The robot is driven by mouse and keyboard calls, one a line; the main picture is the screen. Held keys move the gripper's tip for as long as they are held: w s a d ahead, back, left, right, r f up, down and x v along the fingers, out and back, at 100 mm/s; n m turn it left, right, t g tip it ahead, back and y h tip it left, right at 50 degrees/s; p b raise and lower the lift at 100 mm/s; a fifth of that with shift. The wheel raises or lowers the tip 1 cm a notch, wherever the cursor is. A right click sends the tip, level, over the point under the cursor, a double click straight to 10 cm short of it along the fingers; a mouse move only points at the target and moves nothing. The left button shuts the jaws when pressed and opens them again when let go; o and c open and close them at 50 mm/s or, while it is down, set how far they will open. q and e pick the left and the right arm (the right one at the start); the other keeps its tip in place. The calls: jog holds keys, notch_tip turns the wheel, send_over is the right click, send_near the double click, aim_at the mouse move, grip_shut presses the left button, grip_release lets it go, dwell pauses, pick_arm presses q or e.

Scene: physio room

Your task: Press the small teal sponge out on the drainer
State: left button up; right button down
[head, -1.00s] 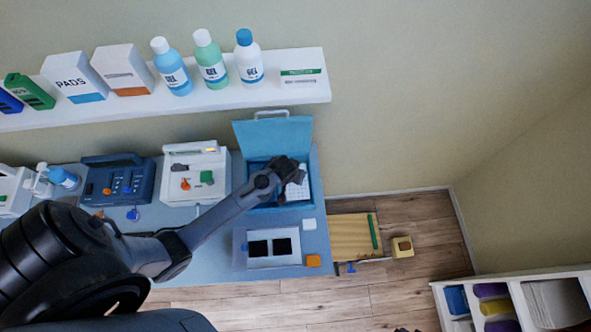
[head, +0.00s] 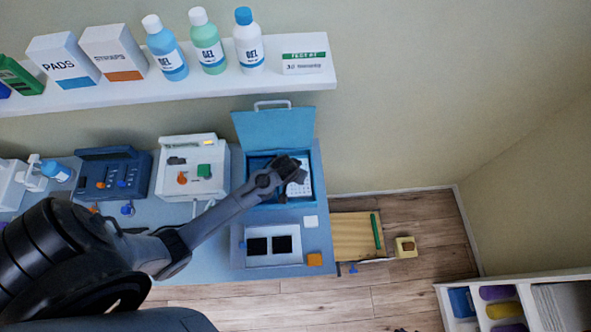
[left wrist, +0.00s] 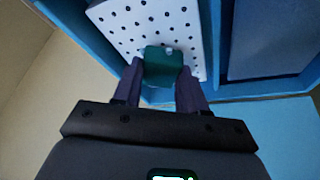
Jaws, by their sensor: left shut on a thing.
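The small teal sponge (left wrist: 163,67) is between the fingertips of my left gripper (left wrist: 160,82) in the left wrist view. The gripper is shut on it. The sponge is over the white drainer (left wrist: 125,20), a plate with rows of dark holes; I cannot tell whether it touches the plate. In the head view my left gripper (head: 290,174) is over the open blue box and hides the sponge. Part of the drainer (head: 305,188) shows at the box's right side. My right gripper is not in view.
The blue box (head: 282,205) has its lid (head: 272,130) raised at the back. A white tray with two black pads (head: 272,259), a white block (head: 311,221) and an orange block (head: 314,259) lie in front. White and dark blue devices stand to the left. Bottles line the shelf (head: 290,78) above.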

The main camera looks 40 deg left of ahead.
pick_arm(q)
jog(key=shift+f, duration=0.15)
dwell(0.5)
jog(key=shift+f, duration=0.5)
dwell(1.1)
jog(key=shift+s+f, duration=0.1)
jog(key=shift+f, duration=0.05)
dwell(0.9)
jog(key=shift+r+p, duration=0.95)
jog(key=shift+p, duration=0.1)
notch_tip(320, 180, up, 6)
jog(key=p, duration=0.6)
jog(key=shift+f, duration=0.2)
